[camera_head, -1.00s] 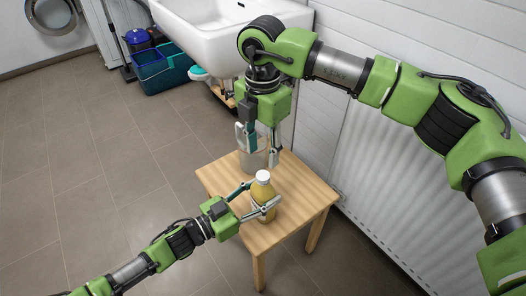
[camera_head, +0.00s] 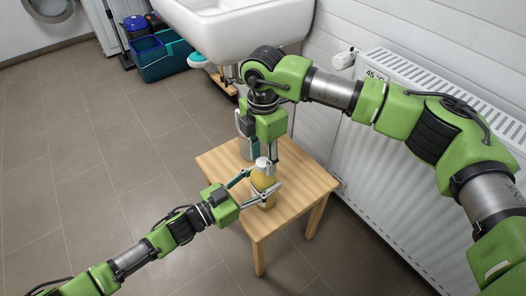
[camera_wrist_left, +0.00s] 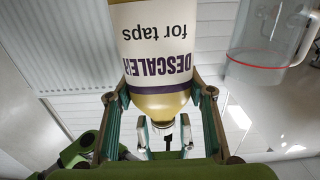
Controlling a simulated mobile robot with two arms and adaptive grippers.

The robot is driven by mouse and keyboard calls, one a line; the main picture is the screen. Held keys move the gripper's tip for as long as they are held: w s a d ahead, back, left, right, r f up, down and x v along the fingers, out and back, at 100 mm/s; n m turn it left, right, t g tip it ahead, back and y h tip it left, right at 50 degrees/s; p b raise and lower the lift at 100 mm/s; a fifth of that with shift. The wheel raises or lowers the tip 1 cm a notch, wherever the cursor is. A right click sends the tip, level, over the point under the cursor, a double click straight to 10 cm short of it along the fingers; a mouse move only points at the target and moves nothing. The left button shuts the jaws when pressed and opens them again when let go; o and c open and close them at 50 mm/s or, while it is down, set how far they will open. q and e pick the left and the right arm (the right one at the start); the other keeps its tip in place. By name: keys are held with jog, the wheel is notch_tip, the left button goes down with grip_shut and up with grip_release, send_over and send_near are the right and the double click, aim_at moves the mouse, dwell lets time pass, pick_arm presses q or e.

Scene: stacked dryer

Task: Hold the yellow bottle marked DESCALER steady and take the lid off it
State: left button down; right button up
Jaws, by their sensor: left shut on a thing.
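The yellow bottle (camera_head: 263,181) stands upright on the small wooden table (camera_head: 300,192). Its white lid (camera_head: 262,163) is on its top. My left gripper (camera_head: 260,193) is shut around the bottle's body from the left. The left wrist view shows the bottle upside down, with its DESCALER label (camera_wrist_left: 160,62) between my left fingers (camera_wrist_left: 160,105). My right gripper (camera_head: 270,155) points down from above at the lid. In the left wrist view its fingers (camera_wrist_left: 166,140) are spread on either side of the lid, and contact is hard to tell.
A clear jug (camera_wrist_left: 270,38) stands behind the bottle, mostly hidden by my right arm in the head view. A white radiator (camera_head: 385,150) and wall are on the right. A sink (camera_head: 240,30) and a teal basket (camera_head: 160,60) are at the back. Floor is clear left.

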grip_shut()
